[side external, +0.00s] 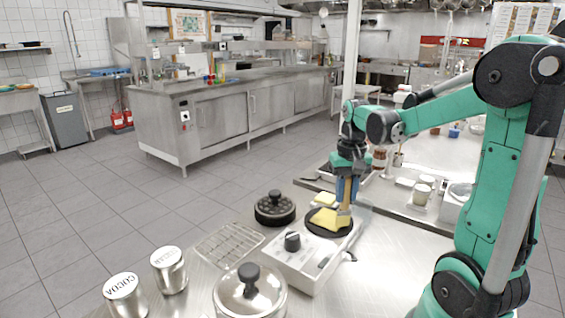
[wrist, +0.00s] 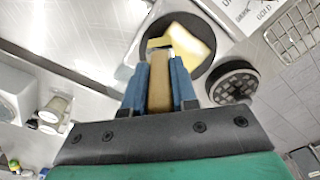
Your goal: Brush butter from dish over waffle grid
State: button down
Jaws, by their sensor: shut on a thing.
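My gripper (side external: 347,188) is shut on a brush with a tan handle (wrist: 159,88). The handle lies between the blue fingers in the wrist view (wrist: 160,75). The brush head (side external: 343,218) points down over a dark round plate (side external: 318,230) on a white appliance (side external: 301,259). A pale yellow piece (side external: 325,220) lies on this plate, beside or under the bristles; contact is unclear. A dark round piece with a dimpled top (side external: 275,209) stands left of the appliance and also shows in the wrist view (wrist: 233,83).
A wire rack (side external: 229,244) lies left of the appliance. A lidded pot (side external: 250,295) and two labelled canisters, one marked cocoa (side external: 124,295), stand near the front. White cups (side external: 423,190) stand on the counter behind. Bare steel shows right of the appliance.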

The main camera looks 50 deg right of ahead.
jog(key=shift+w, duration=3.8)
jog(key=shift+r, duration=0.15)
jog(key=shift+r, duration=2.9)
notch_tip(320, 180, up, 3)
